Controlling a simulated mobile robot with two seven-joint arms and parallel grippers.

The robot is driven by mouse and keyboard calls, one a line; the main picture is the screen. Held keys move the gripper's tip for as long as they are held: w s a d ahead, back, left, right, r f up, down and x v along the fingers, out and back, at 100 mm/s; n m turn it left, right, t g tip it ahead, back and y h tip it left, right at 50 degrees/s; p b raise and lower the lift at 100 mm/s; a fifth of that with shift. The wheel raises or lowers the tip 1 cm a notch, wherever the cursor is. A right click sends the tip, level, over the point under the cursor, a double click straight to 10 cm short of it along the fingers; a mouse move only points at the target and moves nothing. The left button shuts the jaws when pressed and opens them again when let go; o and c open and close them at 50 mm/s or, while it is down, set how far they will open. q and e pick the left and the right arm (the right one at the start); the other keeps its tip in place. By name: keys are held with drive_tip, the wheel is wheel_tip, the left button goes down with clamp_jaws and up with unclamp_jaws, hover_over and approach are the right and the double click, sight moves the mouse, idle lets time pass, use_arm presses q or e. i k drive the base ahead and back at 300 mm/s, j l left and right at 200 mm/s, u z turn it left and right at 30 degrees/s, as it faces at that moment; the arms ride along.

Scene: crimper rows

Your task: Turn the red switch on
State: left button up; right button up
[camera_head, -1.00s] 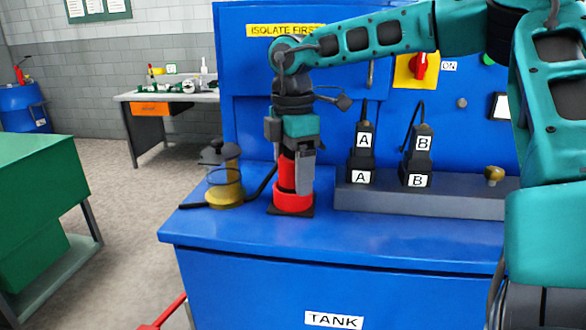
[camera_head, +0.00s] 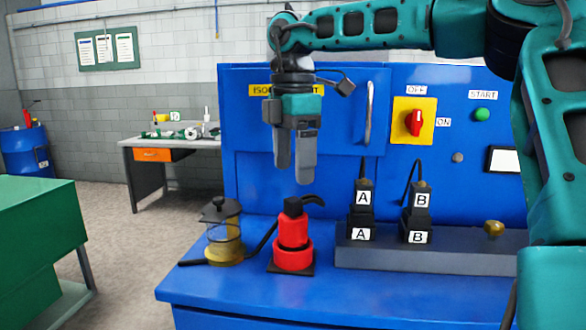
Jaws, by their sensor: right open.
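The red switch (camera_head: 415,122) is a rotary knob on a yellow plate (camera_head: 429,107) on the blue back panel. OFF is labelled above it and ON to its right. The knob's handle stands roughly upright, toward OFF. My right gripper (camera_head: 294,178) points down, open and empty, to the left of the switch and clear of it. It hangs above a red bottle-jack-like object (camera_head: 293,230) with a black top and lever, apart from it. My left gripper is not in view.
The blue bench (camera_head: 210,286) carries a lantern-like yellow jar (camera_head: 225,245), and black plugs A (camera_head: 362,208) and B (camera_head: 418,205) on a grey block. A green START button (camera_head: 481,114), a panel handle (camera_head: 369,113) and a brass knob (camera_head: 493,229) are nearby. A green table (camera_head: 35,225) stands left.

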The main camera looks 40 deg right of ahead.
sight(414, 122)
drive_tip(key=k+j, duration=0.75)
drive_tip(key=j, duration=0.2)
